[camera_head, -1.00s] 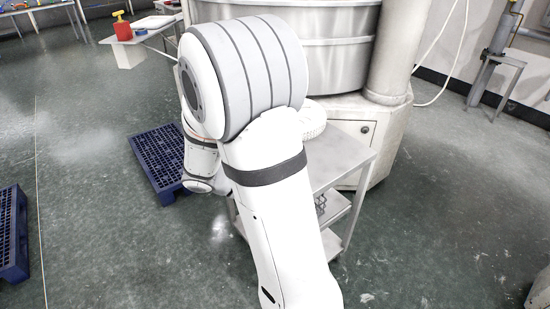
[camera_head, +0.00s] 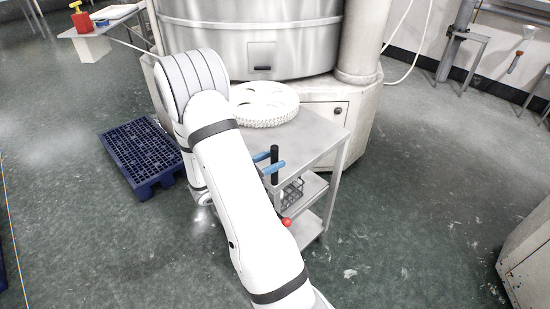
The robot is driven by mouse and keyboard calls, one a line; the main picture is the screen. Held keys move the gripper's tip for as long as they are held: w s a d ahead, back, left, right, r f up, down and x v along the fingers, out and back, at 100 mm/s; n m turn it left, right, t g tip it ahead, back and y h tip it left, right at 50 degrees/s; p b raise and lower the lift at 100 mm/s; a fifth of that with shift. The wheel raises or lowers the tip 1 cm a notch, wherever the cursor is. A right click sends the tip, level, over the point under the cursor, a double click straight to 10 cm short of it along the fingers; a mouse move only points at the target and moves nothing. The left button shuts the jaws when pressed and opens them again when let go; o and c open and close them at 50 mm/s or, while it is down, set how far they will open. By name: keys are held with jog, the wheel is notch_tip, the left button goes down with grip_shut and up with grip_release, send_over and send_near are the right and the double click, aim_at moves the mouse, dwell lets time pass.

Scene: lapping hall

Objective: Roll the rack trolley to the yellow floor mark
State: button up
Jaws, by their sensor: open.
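The rack trolley (camera_head: 318,141) is a grey metal cart with lower shelves, standing right of my arm and close in front of the large steel machine. A white toothed ring (camera_head: 262,104) lies on its top, and a wire basket (camera_head: 292,192) sits on a shelf below. A black upright grip (camera_head: 275,160) stands at its near left side, with a red knob (camera_head: 286,222) lower down. My gripper (camera_head: 269,162) shows only as two blue fingers, open, on either side of the grip; I cannot tell if they touch it. My arm hides the rest. I see no clear yellow floor mark.
The steel machine (camera_head: 250,40) blocks the space behind the trolley. A dark blue pallet (camera_head: 138,152) lies on the floor to the left. A pale cabinet (camera_head: 530,255) stands at the right edge. The floor (camera_head: 420,190) between trolley and cabinet is clear.

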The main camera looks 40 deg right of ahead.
jog(key=shift+s+d, duration=0.1)
jog(key=shift+d, duration=0.55)
grip_shut()
